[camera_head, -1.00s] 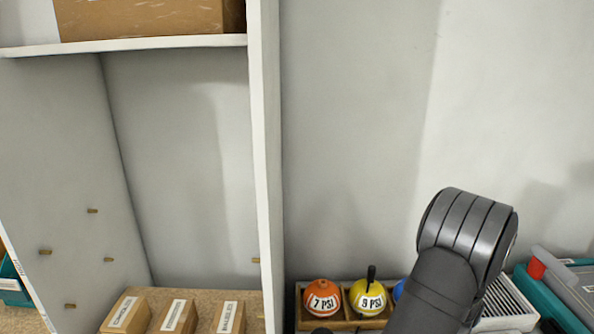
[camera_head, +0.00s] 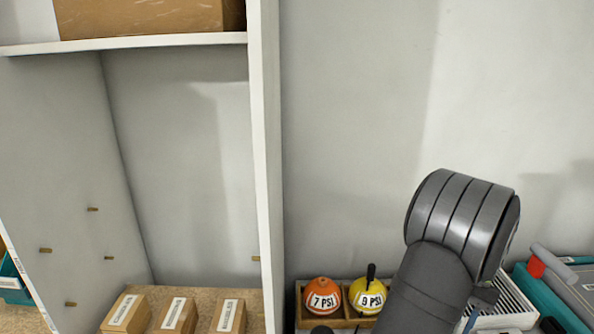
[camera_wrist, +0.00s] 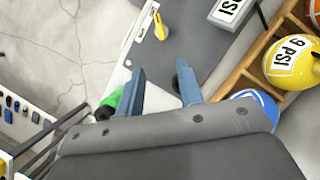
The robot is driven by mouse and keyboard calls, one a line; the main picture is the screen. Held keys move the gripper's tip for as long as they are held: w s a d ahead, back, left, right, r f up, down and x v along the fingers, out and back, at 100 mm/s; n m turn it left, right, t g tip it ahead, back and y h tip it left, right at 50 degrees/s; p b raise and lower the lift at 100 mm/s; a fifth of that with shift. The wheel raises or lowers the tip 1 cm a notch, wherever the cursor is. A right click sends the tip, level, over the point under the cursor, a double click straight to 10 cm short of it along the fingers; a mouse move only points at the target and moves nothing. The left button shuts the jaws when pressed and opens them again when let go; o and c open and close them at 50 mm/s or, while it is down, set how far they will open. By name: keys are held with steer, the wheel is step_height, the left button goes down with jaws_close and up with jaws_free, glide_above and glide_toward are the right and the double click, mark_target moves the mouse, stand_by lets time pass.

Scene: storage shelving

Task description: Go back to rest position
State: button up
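My gripper (camera_wrist: 162,88) shows in the wrist view with its two blue-grey fingers apart and nothing between them. It is above a dark grey surface (camera_wrist: 195,50). In the head view only my dark arm shows at the lower right, and the gripper itself is out of sight. The arm stands in front of the wooden tray (camera_head: 345,323) and hides part of it.
An orange 7 PSI ball (camera_head: 322,296) and a yellow 9 PSI ball (camera_head: 367,296) sit in the tray. A blue ball (camera_wrist: 258,104) lies close to my right finger in the wrist view. Labelled boxes (camera_head: 179,315) stand in the shelf (camera_head: 262,170).

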steer(key=x, duration=1.7)
steer(key=shift+s+a, duration=0.1)
steer(key=n+g, duration=0.1)
steer(key=n, duration=0.2)
steer(key=shift+h, duration=0.4)
steer(key=n+h, duration=0.1)
steer(key=n, duration=0.1)
steer(key=n+h, duration=0.1)
steer(key=n, duration=0.2)
steer(key=shift+a+r+g, duration=0.1)
steer(key=shift+g, duration=0.2)
step_height(320, 180, up, 17)
steer(key=m+t, duration=0.5)
steer(key=m, duration=0.2)
step_height(320, 180, down, 17)
steer(key=shift+s, duration=0.2)
